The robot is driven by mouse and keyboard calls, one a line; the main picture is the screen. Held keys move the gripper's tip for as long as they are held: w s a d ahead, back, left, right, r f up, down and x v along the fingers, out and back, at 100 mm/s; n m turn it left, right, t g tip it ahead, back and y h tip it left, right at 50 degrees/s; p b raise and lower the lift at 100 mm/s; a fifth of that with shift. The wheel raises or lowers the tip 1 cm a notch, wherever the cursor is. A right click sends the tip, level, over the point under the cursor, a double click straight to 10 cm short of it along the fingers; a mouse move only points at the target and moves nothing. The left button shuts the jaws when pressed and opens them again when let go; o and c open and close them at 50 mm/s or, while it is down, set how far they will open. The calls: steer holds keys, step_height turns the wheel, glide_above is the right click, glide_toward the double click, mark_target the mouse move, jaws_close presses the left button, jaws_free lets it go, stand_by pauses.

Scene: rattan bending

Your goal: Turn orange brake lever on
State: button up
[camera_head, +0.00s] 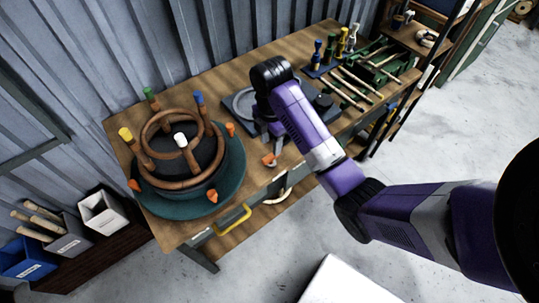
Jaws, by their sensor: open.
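Several small orange pieces show. One orange piece (269,160) stands near the table's front edge, just below my gripper; its shape and small size suggest a lever, but I cannot tell for sure which one is the brake lever. Other orange pieces sit round the dark green turntable (228,185), one at its right front (212,195), one at its left (134,184) and one at its back right (230,129). My gripper (268,138) points down over the table, partly hidden by my purple arm. It is open; I see nothing held. Whether it touches the orange piece is unclear.
The turntable carries bent brown rattan rings (180,183) and upright posts with coloured tops. The wooden table (222,75) also holds a grey fixture (239,105) behind my gripper and a rack of tools (355,75) at back right. Bins (103,212) stand at lower left.

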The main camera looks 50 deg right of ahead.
mark_target(271, 156)
step_height(271, 156, down, 4)
steer(key=shift+f+b, duration=0.1)
steer(key=shift+b, duration=0.9)
steer(key=shift+f+p, duration=0.3)
steer(key=shift+f, duration=0.65)
jaws_close()
